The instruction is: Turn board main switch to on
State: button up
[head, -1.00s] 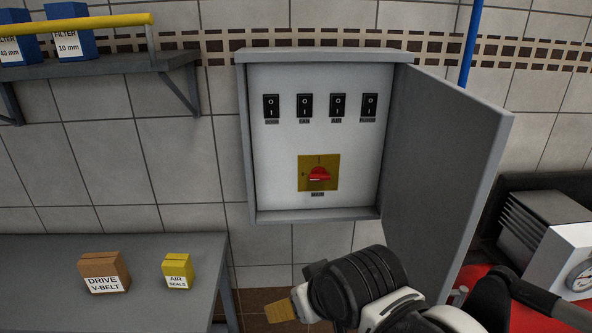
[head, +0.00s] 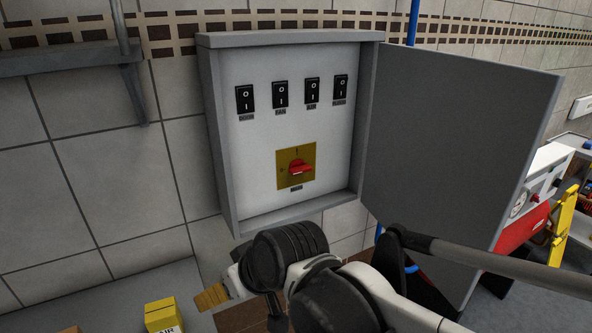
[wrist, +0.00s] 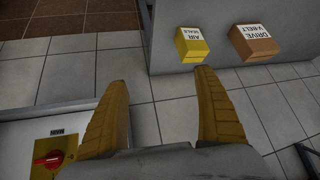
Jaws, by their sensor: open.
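The main switch (head: 299,167) is a red rotary knob on a yellow square plate, low inside the open grey board (head: 215,140). Its red handle lies about level. The switch also shows in the wrist view (wrist: 50,160) at the lower left corner, apart from my fingers. My gripper (head: 212,297) is below and left of the switch in the head view, touching nothing that I can see. In the wrist view its two yellow fingers (wrist: 160,80) are spread with nothing between them.
The board door (head: 450,150) stands open on the right. Several black rocker switches (head: 281,94) sit above the main switch. A yellow box (head: 162,315) and a brown box (wrist: 254,43) rest on the grey bench. A shelf (head: 60,62) juts out at upper left.

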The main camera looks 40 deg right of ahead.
jog(key=w+d+t+y, duration=0.1)
jog(key=w+d+t, duration=0.15)
jog(key=w, duration=0.25)
jog(key=m+t+h+b, duration=0.1)
jog(key=m+t+h, duration=0.2)
jog(key=t+h, duration=0.35)
send_near(303, 170)
jog(key=shift+t+y, duration=0.25)
jog(key=shift+t, duration=0.15)
jog(key=x, duration=0.3)
jog(key=b+x, duration=0.1)
jog(key=x, duration=0.3)
jog(key=b+x, duration=0.1)
jog(key=x, duration=0.3)
jog(key=shift+d+f, duration=0.15)
jog(key=shift+f, duration=0.15)
jog(key=shift+c, duration=0.2)
jog(key=c, duration=1.1)
